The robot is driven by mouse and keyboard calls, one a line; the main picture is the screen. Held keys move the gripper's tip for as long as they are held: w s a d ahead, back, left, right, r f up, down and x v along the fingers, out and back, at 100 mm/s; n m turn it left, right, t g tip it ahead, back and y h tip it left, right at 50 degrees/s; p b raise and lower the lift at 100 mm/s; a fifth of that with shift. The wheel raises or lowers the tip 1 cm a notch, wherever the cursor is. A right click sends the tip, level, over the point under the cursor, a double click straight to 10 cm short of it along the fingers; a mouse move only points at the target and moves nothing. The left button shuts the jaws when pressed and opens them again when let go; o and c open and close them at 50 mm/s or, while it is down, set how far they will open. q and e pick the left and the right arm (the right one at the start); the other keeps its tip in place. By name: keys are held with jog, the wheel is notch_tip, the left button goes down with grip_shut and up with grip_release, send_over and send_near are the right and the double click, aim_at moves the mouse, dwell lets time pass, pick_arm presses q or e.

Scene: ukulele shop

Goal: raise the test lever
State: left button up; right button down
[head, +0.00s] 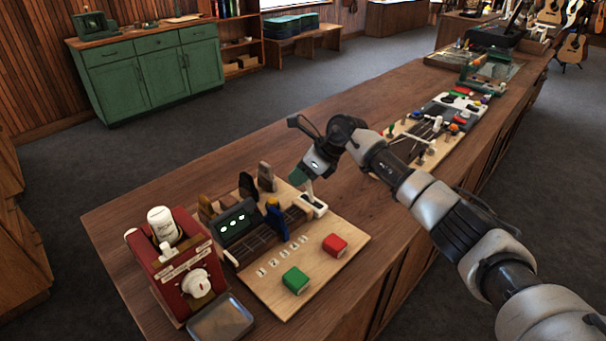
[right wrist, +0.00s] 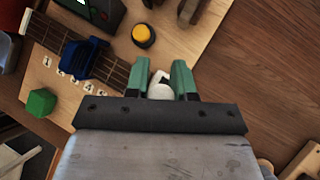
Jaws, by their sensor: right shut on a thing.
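The test lever (head: 314,206) has a white base at the right end of the light wooden board (head: 315,258), with a short stem rising toward my gripper. In the right wrist view its white knob (right wrist: 160,90) sits between the green fingers. My right gripper (head: 307,180) comes down over the lever from above and is shut on it. The fingers hide part of the knob, and I cannot tell the lever's exact angle. My left gripper is not in view.
The board also carries a green block (head: 295,280), a red block (head: 335,245), a dark display (head: 237,222), a blue piece (head: 276,219) and a yellow button (right wrist: 143,36). A red machine (head: 175,265) and a metal tray (head: 221,318) stand at left. Bare counter (head: 230,165) lies behind.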

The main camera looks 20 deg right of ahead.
jog(key=shift+w+a+f+g, duration=0.2)
jog(key=shift+w+g, duration=0.05)
jog(key=shift+g, duration=0.25)
jog(key=shift+h, duration=0.3)
jog(key=c, duration=1)
grip_release()
jog(key=shift+w, duration=0.1)
jog(key=shift+o, duration=0.2)
jog(key=b+v, duration=0.3)
jog(key=v, duration=0.7)
jog(key=shift+d+r, duration=0.2)
jog(key=shift+r, duration=0.05)
